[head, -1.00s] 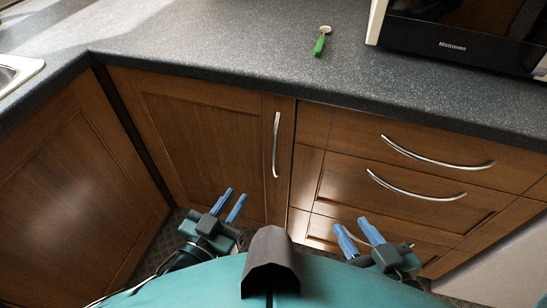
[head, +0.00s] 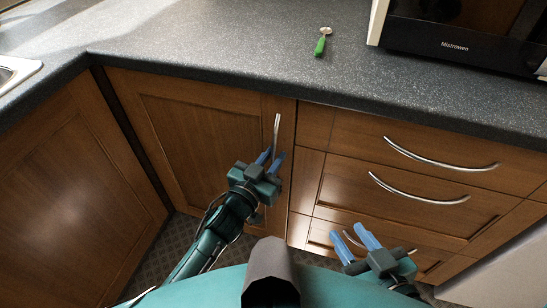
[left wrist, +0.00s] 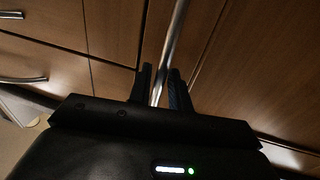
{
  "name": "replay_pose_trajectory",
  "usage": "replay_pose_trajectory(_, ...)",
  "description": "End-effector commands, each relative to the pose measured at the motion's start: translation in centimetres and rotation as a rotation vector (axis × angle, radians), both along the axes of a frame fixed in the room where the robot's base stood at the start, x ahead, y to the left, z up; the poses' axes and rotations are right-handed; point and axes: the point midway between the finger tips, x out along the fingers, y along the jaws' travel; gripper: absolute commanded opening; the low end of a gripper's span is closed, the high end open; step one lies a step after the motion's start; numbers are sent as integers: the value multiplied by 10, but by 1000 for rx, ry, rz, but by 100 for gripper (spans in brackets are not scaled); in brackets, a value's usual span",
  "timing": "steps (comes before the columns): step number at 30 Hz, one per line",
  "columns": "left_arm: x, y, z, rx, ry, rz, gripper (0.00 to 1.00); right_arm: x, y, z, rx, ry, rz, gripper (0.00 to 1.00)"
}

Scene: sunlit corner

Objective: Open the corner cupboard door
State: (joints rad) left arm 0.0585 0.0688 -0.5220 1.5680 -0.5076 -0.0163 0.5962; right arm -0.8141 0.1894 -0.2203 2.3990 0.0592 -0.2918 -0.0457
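The corner cupboard door (head: 200,135) is a brown wooden panel left of the drawers, and it is shut. Its upright silver bar handle (head: 277,128) is near the door's right edge. My left gripper (head: 270,157) is at the lower part of the handle, fingers pointing up towards it. In the left wrist view the handle (left wrist: 176,40) runs down between the two dark fingers (left wrist: 160,85), which stand apart on either side of it; I see no clear grip. My right gripper (head: 354,240) is open and empty in front of the lower drawers, away from the door.
Drawers (head: 400,185) with curved silver handles are right of the door. Another wooden panel (head: 75,180) meets it at the left corner. The dark worktop (head: 220,55) above holds a green-handled spoon (head: 320,46) and a microwave (head: 460,40).

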Motion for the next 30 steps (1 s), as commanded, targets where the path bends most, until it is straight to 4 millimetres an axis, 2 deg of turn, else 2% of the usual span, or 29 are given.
replay_pose_trajectory(11, 5, -3, 0, 0, 1, 0, 20, 1, 1, -1, -3, -1, 3, 36)
replay_pose_trajectory(18, 5, -3, 0, 0, 0, 0, 0, 0, 1, -1, -2, 0, 4, 36)
replay_pose_trajectory(30, 5, -3, 0, 0, 0, 0, 0, 0, 1, -1, -1, 0, 3, 36)
